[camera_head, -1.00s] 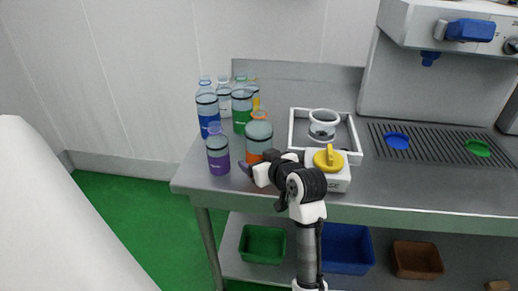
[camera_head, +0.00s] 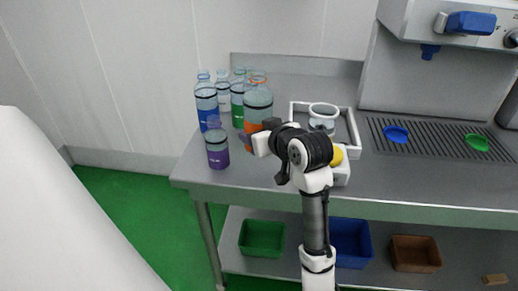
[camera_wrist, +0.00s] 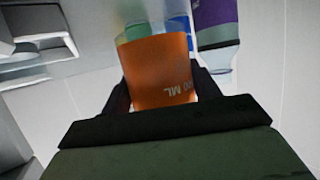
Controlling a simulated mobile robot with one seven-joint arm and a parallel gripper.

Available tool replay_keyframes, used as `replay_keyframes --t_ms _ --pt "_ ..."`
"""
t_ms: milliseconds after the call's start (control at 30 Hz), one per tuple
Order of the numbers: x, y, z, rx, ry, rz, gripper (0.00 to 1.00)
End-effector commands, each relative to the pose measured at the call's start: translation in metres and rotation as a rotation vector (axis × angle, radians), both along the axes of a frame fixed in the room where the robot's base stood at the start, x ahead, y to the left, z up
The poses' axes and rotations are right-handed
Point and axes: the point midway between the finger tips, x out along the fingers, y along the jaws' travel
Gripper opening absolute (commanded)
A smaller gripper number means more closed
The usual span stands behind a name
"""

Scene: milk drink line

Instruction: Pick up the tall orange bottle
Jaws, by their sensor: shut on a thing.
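The tall orange bottle (camera_head: 258,103) is clear on top with an orange label band and an orange ring at its neck. My gripper (camera_head: 257,138) is shut on it around the orange band, and the bottle is upright. In the head view it stands higher than the purple bottle near it and appears lifted off the counter, though its base is partly hidden by my arm. In the wrist view the orange band (camera_wrist: 160,72) fills the middle between the two dark fingers (camera_wrist: 162,90).
A purple bottle (camera_head: 217,150) stands close at the left on the counter (camera_head: 225,181). Blue (camera_head: 206,105), green (camera_head: 237,105) and clear bottles stand behind. A white tray (camera_head: 353,128) with a cup (camera_head: 323,116) is at the right. A drip grate with blue and green discs lies further right.

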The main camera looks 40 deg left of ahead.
Motion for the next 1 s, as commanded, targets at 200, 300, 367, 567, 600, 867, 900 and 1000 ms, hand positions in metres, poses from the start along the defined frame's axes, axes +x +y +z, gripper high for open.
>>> replay_keyframes --t_ms 200,300,367,567,600,867,900,1000 --pt "0.000 0.001 0.062 0.001 -0.006 0.001 0.40" --pt "0.000 0.000 0.083 0.002 -0.004 0.000 0.40" --pt "0.000 0.000 0.094 0.000 -0.003 0.000 0.40" --pt "0.000 0.000 0.119 0.000 -0.001 0.000 0.40" --pt "0.000 0.000 0.122 0.000 0.000 0.001 0.40" --pt "0.000 0.000 0.153 0.000 0.001 0.000 0.40" --pt "0.000 0.000 0.158 0.000 0.001 0.001 0.40" --pt "0.000 0.000 0.170 -0.001 0.001 0.000 0.40"
